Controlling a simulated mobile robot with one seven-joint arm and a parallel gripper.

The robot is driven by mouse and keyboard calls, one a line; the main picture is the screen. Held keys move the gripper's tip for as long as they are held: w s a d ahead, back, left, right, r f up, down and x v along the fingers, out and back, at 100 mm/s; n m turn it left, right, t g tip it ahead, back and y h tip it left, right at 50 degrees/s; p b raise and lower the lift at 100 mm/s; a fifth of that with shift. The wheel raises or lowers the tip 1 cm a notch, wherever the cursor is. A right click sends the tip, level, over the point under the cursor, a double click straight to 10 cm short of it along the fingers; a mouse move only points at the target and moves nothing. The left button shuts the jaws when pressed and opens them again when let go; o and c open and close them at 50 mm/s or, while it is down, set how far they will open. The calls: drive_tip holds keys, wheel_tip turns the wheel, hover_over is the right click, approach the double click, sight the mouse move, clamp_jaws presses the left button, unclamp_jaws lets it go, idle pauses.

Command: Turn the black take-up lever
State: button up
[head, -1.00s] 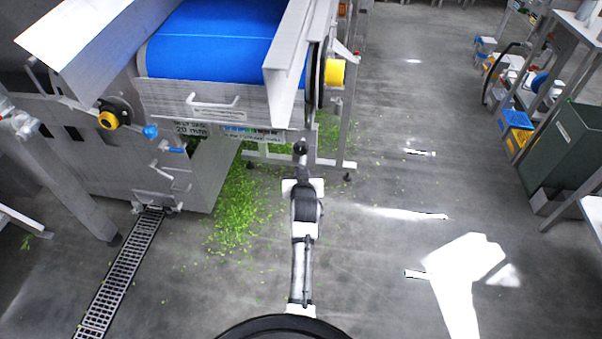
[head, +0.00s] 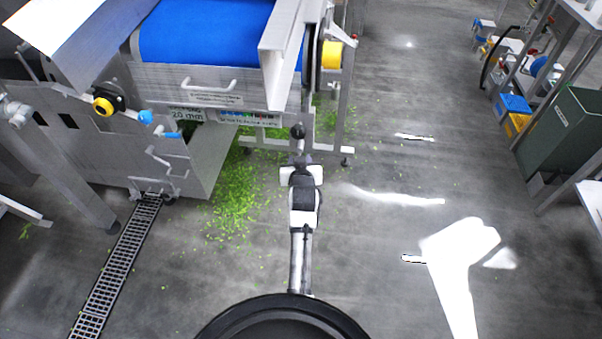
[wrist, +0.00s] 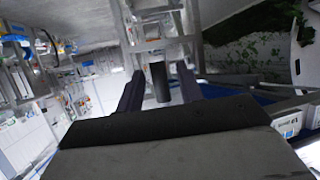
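The black take-up lever appears to be the dark upright cylinder (wrist: 160,82) in the middle of the wrist view. My gripper (wrist: 160,69) is open, with one dark finger on each side of this cylinder. Gaps show on both sides, and I see no contact; how deep it lies between the fingers is hard to tell. In the head view my arm reaches forward to the right front corner of the conveyor. A small dark rounded end (head: 298,131) shows there; my fingers and the lever cannot be told apart in that view.
The conveyor with its blue belt (head: 207,33) stands ahead to the left. A yellow roller end (head: 332,54) is on its right side. Green leaf scraps (head: 235,200) lie on the floor below. A green bin (head: 570,135) stands at the right. The floor between is clear.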

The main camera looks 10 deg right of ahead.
drive_tip(key=b+v, duration=0.1)
drive_tip(key=v, duration=1.1)
drive_tip(key=shift+b, duration=0.3)
